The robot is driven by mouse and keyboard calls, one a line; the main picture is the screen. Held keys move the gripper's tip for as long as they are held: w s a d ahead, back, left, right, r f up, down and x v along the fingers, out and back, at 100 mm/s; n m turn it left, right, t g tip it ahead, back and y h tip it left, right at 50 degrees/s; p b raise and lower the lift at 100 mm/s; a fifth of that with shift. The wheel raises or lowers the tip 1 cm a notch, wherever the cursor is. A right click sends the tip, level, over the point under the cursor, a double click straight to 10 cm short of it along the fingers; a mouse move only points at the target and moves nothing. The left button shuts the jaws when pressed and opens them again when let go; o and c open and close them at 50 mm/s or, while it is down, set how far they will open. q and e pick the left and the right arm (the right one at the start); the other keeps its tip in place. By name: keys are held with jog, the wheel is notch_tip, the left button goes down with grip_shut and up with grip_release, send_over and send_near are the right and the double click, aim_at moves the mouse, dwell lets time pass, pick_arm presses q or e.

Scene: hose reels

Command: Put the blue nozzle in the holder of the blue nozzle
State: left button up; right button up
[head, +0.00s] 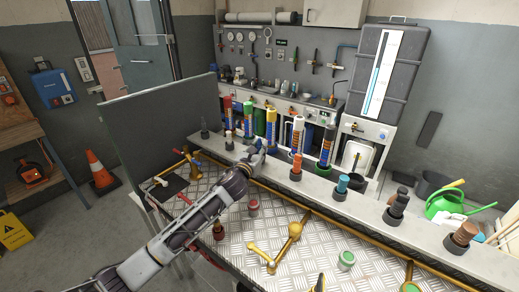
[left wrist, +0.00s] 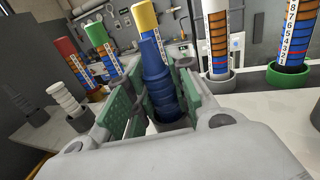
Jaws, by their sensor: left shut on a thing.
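The blue nozzle (left wrist: 158,82) stands upright between the green-padded fingers of my left gripper (left wrist: 152,95) in the left wrist view. The gripper is shut on it. A dark grey round holder (left wrist: 178,117) shows around the nozzle's lower end, partly hidden by the fingers; I cannot tell whether the nozzle is fully seated. In the head view my left gripper (head: 257,152) is over the long grey shelf (head: 315,188), between the white nozzle (head: 229,140) and the orange nozzle (head: 296,167). My right gripper is not in view.
A row of tall gauge tubes, including a yellow one (head: 271,125) and a white one (head: 297,133), stands just behind. A teal nozzle (head: 341,183) and dark nozzle (head: 397,206) stand farther right. Brass fittings (head: 285,240) lie on the metal tread-plate bench (head: 240,240) in front.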

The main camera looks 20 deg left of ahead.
pick_arm(q)
jog(key=shift+f, duration=0.15)
jog(key=o, duration=0.9)
jog(key=shift+o, duration=0.3)
jog(key=shift+r, duration=0.2)
jog(key=shift+s+a, duration=0.2)
jog(key=shift+s, duration=1.35)
jog(key=s+b, duration=0.1)
jog(key=s, duration=0.7)
jog(key=shift+s+a, duration=0.35)
jog(key=shift+s, duration=0.05)
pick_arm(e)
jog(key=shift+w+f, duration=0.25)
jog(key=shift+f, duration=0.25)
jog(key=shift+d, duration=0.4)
